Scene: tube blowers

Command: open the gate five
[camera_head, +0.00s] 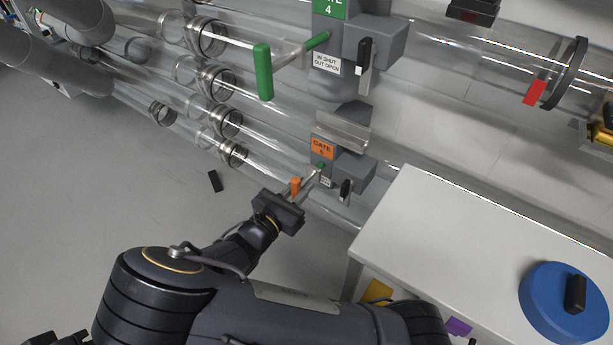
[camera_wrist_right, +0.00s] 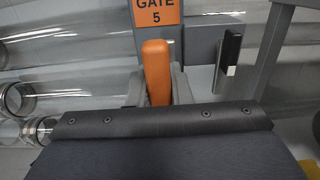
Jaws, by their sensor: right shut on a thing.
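Gate five is a grey box with an orange label (camera_head: 321,148) on the lower clear tube; the label also shows in the right wrist view (camera_wrist_right: 157,13). A short metal rod with a green collar (camera_head: 319,167) runs from the box to an upright orange handle (camera_head: 295,184). My right gripper (camera_head: 297,190) is shut on this handle. In the right wrist view the orange handle (camera_wrist_right: 157,70) stands between the two grey fingers (camera_wrist_right: 158,92), its lower end hidden by the gripper body. A black-topped lever (camera_head: 346,188) sits on the box's right side. My left gripper is not in view.
Gate 4 with its green handle (camera_head: 263,72) stands above, on the neighbouring tube. A white table (camera_head: 470,215) with a blue round lid (camera_head: 563,300) lies at right. A small black piece (camera_head: 215,181) lies on the open floor at left.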

